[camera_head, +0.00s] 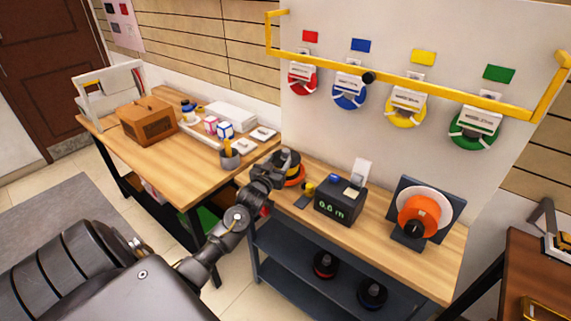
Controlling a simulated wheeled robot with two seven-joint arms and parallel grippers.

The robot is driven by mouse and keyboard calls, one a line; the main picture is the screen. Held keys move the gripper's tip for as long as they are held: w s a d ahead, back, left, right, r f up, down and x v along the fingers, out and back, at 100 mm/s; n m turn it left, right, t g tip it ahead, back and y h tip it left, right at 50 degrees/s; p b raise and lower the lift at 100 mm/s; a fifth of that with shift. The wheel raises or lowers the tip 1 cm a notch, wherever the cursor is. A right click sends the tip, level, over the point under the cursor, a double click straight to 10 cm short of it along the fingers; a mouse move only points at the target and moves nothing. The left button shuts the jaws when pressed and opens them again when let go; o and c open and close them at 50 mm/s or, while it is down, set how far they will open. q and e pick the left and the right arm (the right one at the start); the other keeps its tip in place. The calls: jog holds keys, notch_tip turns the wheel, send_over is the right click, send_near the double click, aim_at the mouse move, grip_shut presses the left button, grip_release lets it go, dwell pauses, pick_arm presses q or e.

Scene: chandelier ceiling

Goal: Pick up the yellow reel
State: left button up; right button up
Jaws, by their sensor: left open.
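A yellow reel (405,110) with a white label hangs on the wall panel below a yellow tag, third from the left in a row. My left arm comes in from the lower left over the gap between the benches. My left gripper (279,171) is open at the left end of the middle bench, well below and left of the hanging yellow reel. A dark round item with orange and yellow edges (294,179) is right by the gripper and partly hidden by it. I cannot tell whether they touch. My right gripper is not in view.
Red (301,80), blue (349,92) and green (475,128) reels hang beside the yellow one, with a yellow rail (440,87) across them. A black meter box (340,198) and an orange spool (424,215) stand on the bench. Two dark reels sit on its shelf.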

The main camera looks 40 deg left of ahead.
aim_at(284, 153)
pick_arm(q)
jog(key=x, duration=0.2)
jog(key=p+x, duration=0.1)
jog(key=x, duration=0.1)
jog(key=shift+w+r, duration=0.2)
jog(key=shift+w, duration=0.2)
grip_shut()
jog(key=shift+r, duration=0.1)
